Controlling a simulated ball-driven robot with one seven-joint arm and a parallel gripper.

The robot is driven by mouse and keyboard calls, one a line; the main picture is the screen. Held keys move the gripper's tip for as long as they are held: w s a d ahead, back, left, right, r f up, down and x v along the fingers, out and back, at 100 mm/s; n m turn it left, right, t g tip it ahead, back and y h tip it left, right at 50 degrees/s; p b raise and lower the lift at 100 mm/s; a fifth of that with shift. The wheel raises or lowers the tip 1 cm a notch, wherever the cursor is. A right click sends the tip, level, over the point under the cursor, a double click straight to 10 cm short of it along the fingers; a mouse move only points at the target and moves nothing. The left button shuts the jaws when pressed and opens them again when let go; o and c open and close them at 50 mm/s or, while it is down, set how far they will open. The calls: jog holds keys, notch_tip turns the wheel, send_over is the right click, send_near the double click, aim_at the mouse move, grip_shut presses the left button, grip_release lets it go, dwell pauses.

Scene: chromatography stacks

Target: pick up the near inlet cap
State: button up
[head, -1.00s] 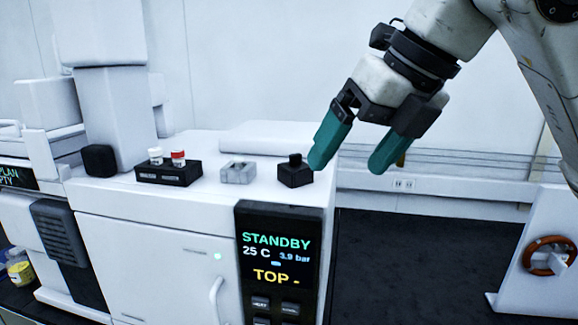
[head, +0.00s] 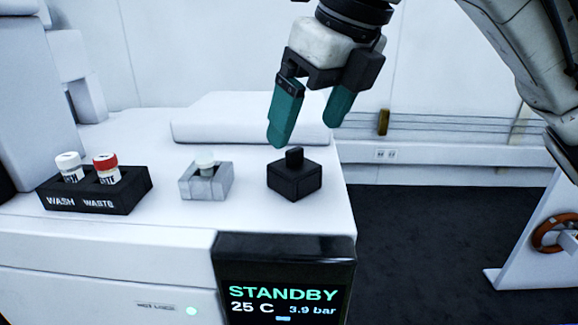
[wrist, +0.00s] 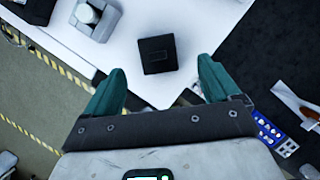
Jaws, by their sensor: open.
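A black block (head: 294,184) with a small upright black knob (head: 294,158) stands on the white cabinet top near its right edge. To its left a grey holder (head: 206,186) carries a pale round-topped piece (head: 204,160). Neither is labelled, so I cannot tell for certain which is the near inlet cap. My gripper (head: 305,130) has teal fingers, pointing down, open and empty, above the black block. In the wrist view the black block (wrist: 158,66) lies between and beyond the fingertips, apart from them. The grey holder (wrist: 104,27) is at upper left there.
A black rack (head: 95,200) marked WASH and WASTE holds a white-capped bottle (head: 69,168) and a red-capped bottle (head: 107,169) at left. A low white raised slab (head: 235,118) lies behind. The STANDBY display (head: 284,290) is on the cabinet front. Dark floor is open at right.

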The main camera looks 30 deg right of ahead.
aim_at(296, 149)
jog(key=shift+x, duration=1.25)
jog(key=shift+p+x, duration=0.3)
jog(key=shift+x, duration=2.6)
jog(key=shift+a, duration=0.2)
jog(key=shift+c, duration=0.3)
jog(key=shift+r, duration=0.1)
jog(key=c, duration=1)
